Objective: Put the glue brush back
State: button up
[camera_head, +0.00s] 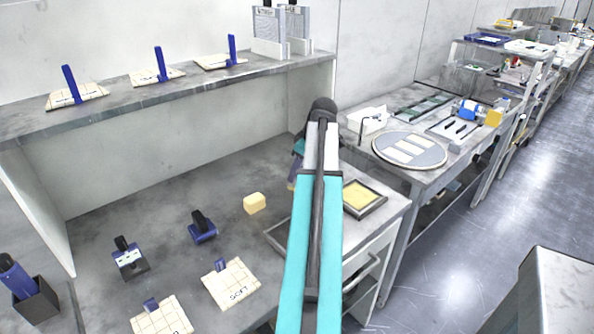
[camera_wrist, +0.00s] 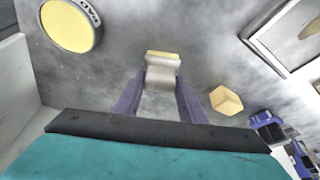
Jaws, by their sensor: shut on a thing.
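My gripper (camera_wrist: 160,88) is shut on a pale, flat piece with a yellowish end, which I take to be the glue brush (camera_wrist: 162,64). Its two purple fingers stand on either side of it, above the grey bench top. In the head view my gripper (camera_head: 293,177) is mostly hidden behind my turquoise arm, and the brush cannot be made out there. A round tin with a yellow top (camera_wrist: 70,25) stands at the upper left of the wrist view, apart from the brush; my arm seems to hide it in the head view.
A yellow block (camera_head: 254,203) lies on the bench; it also shows in the wrist view (camera_wrist: 226,101). Blue-and-black tools (camera_head: 203,229) and labelled tiles (camera_head: 231,284) lie nearby. A dark box (camera_head: 38,301) holds a blue-handled item. A shelf (camera_head: 190,88) overhangs the back.

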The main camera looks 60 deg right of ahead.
jog(key=shift+f, duration=0.15)
jog(key=o, duration=1.4)
jog(key=shift+b+v, duration=0.75)
jog(key=shift+v, duration=5.4)
